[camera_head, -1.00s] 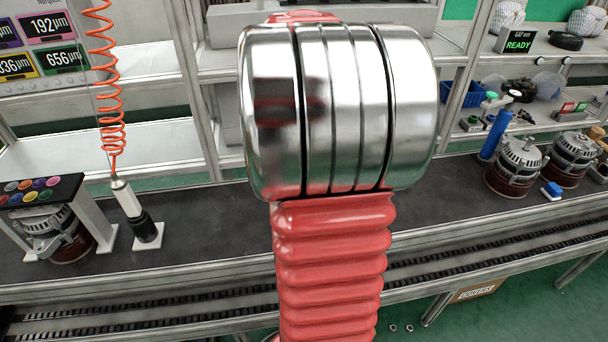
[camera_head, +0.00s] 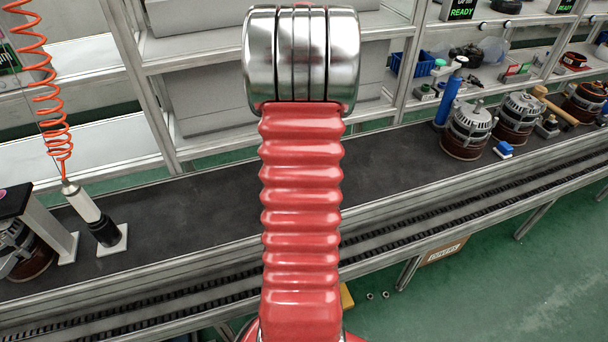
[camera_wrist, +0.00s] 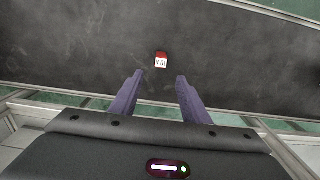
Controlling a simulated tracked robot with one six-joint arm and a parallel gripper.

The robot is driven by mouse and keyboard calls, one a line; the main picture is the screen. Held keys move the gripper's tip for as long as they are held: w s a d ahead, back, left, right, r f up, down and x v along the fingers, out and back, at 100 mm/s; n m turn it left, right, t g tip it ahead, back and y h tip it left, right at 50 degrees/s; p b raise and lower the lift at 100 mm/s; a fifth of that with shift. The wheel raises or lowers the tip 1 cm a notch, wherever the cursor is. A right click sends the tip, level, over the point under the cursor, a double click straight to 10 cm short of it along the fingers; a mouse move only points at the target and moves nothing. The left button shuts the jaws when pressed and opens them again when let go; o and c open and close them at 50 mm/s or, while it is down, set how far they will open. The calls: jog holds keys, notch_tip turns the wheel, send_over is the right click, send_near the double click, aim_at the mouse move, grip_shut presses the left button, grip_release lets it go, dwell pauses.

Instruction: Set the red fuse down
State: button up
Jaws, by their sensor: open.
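The red fuse (camera_wrist: 161,60), a small red block with a white face carrying black marks, lies on the dark belt surface (camera_wrist: 90,50) in the wrist view. My gripper (camera_wrist: 159,77) is open, with its two purple fingers spread and nothing between them. The fuse shows just past the fingertips, between their lines and apart from both. The height of the fingers above the belt is hard to tell. In the head view my red ribbed arm fills the middle; neither fuse nor fingers can be seen there.
Alternators (camera_head: 469,130) stand on the belt at the right, with a blue cylinder (camera_head: 448,100) and a small blue block (camera_head: 503,149) near them. A tool on an orange coiled cord (camera_head: 95,215) stands at the left. The belt around the fuse is clear.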

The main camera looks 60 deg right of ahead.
jog(key=shift+f, duration=4.3)
jog(key=shift+s+a+f, duration=0.1)
jog(key=shift+f, duration=1.2)
jog(key=shift+s+a+f, duration=0.1)
jog(key=shift+f, duration=1.2)
jog(key=shift+c, duration=0.2)
jog(key=shift+w, duration=0.1)
grip_shut()
